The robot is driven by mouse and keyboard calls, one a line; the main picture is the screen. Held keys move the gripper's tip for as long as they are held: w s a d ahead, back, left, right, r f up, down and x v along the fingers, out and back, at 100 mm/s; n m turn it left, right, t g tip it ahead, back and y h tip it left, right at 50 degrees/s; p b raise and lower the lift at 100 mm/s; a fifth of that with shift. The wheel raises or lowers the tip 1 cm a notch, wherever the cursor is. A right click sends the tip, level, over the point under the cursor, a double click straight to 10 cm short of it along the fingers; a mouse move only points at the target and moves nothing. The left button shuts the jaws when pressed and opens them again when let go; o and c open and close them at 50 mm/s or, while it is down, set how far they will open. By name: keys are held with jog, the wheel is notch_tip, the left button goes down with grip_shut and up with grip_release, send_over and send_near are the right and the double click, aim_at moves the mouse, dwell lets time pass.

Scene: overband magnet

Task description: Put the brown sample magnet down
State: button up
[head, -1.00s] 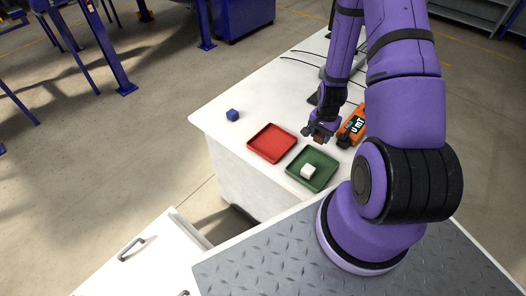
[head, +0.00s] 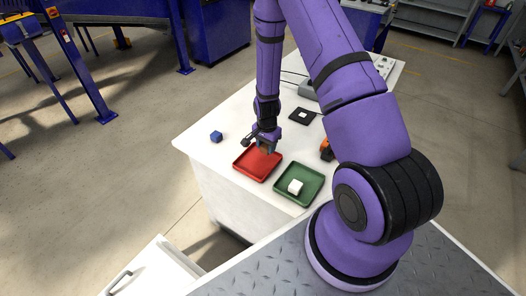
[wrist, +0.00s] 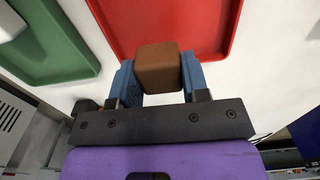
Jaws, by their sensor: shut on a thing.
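The brown sample magnet (wrist: 158,68) is a small brown block between the blue fingers of my gripper (wrist: 158,78) in the wrist view. My gripper is shut on it. In the head view my gripper (head: 265,149) is over the far part of the red tray (head: 243,170). The red tray also fills the top middle of the wrist view (wrist: 205,25), behind the block. The magnet looks held above the tray, but the exact height is hard to tell. In the head view the magnet is mostly hidden by the fingers.
A green tray (head: 285,198) with a white block (head: 295,187) in it stands beside the red tray. A blue cube (head: 216,136) lies to the left on the white table. A black pad (head: 302,116) and an orange device (head: 326,150) are to the right.

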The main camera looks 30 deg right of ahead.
aim_at(263, 151)
jog(key=shift+w+a, duration=0.15)
jog(key=shift+w, duration=0.05)
jog(key=shift+w+a+f, duration=0.15)
jog(key=shift+w+f, duration=0.05)
jog(key=shift+f, duration=0.75)
jog(key=shift+w+a+f, duration=0.1)
jog(key=shift+w+f, duration=0.05)
jog(key=shift+f, duration=0.75)
jog(key=o, duration=1)
jog(key=shift+f, duration=0.1)
jog(key=shift+o, duration=0.2)
